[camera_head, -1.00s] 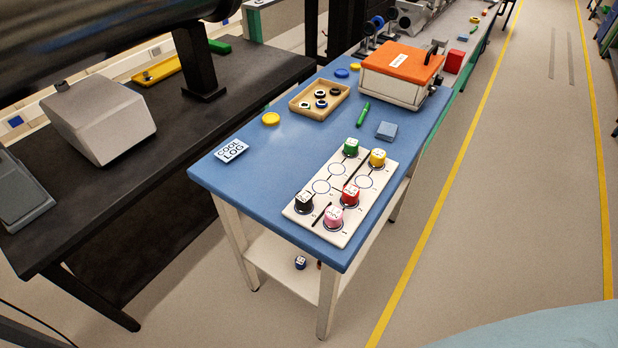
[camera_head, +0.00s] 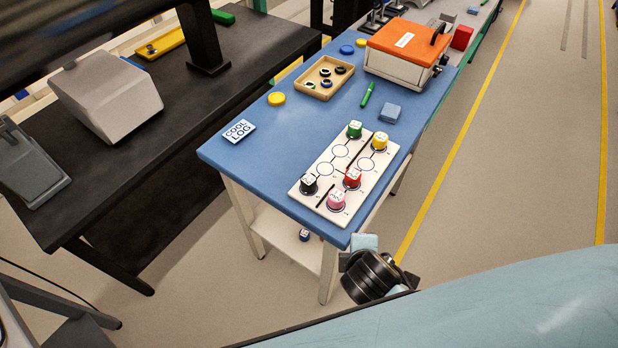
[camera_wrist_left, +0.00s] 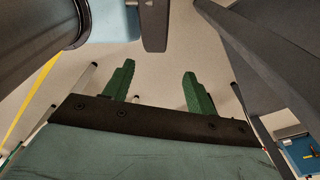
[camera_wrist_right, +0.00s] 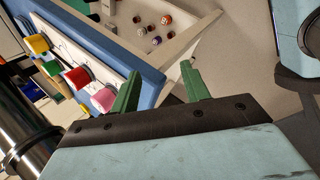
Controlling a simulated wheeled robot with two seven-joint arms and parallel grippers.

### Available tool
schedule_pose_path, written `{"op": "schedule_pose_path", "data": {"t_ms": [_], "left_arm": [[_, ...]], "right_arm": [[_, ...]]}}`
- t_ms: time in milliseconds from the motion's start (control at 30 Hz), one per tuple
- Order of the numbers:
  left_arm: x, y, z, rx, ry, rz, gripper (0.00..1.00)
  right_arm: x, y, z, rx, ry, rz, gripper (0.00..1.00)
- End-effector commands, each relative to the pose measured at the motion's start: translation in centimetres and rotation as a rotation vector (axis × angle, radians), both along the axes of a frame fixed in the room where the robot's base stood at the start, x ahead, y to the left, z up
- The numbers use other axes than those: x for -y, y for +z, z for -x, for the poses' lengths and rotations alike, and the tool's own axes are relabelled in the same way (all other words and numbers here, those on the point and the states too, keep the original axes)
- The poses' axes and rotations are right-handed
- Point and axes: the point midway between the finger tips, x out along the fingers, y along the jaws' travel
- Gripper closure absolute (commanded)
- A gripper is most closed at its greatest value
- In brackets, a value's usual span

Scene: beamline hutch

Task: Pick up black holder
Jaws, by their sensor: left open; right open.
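The black holder (camera_head: 309,184) stands upright at the near left corner of a white board (camera_head: 327,168) with circles, on the blue table. A pink holder (camera_head: 337,199) stands beside it, and a red (camera_head: 352,177), a yellow (camera_head: 379,141) and a green holder (camera_head: 355,129) stand farther along. I cannot make out the black holder in the right wrist view. My right gripper (camera_wrist_right: 161,72) is open and empty, beside the table edge near the pink holder (camera_wrist_right: 103,97). My left gripper (camera_wrist_left: 157,76) is open and empty above bare floor, away from the board.
On the blue table (camera_head: 290,125) are a COOL LOG card (camera_head: 239,131), a yellow disc (camera_head: 276,99), a wooden tray (camera_head: 309,90) with rings, a green pen (camera_head: 367,95), a blue-grey block (camera_head: 390,113) and an orange-lidded box (camera_head: 405,55). A lower shelf (camera_head: 290,238) holds small items.

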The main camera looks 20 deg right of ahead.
Motion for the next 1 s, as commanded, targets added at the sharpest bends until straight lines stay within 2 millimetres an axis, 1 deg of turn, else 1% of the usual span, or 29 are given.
{"op": "schedule_pose_path", "data": {"t_ms": [33,167,200,267,300,400,533,633,733,1000], "left_arm": [[0.0,0.2,0.1,-0.001,0.0,0.0,0.44],[0.0,0.4,0.5,-0.007,0.0,-0.001,0.44],[-0.1,0.4,0.6,-0.01,0.0,-0.001,0.44],[-0.1,0.4,0.9,-0.015,0.0,-0.001,0.44],[-0.1,0.5,1.1,-0.017,0.0,-0.002,0.44],[-0.1,0.5,1.4,-0.022,0.0,-0.002,0.44],[-0.1,0.5,1.4,-0.023,0.0,-0.002,0.44],[-0.1,0.5,1.4,-0.023,0.0,-0.003,0.44],[-0.1,0.4,1.4,-0.023,0.0,-0.003,0.44],[-0.1,0.0,1.4,-0.023,0.0,-0.003,0.44]], "right_arm": [[-0.5,1.2,-0.6,0.014,0.092,0.078,0.54],[-1.8,3.3,-2.2,0.045,0.356,0.326,0.54],[-2.4,3.8,-2.7,0.053,0.446,0.418,0.54],[-3.5,4.5,-3.5,0.062,0.585,0.565,0.54],[-4.2,5.0,-3.9,0.068,0.677,0.665,0.54],[-6.2,5.9,-4.9,0.077,0.879,0.913,0.54],[-8.1,6.9,-5.5,0.08,1.046,1.148,0.54],[-8.9,7.2,-5.8,0.081,1.107,1.247,0.54],[-9.0,7.0,-6.7,0.079,1.127,1.283,0.54],[-7.8,5.1,-11.3,0.078,1.127,1.283,0.54]]}}
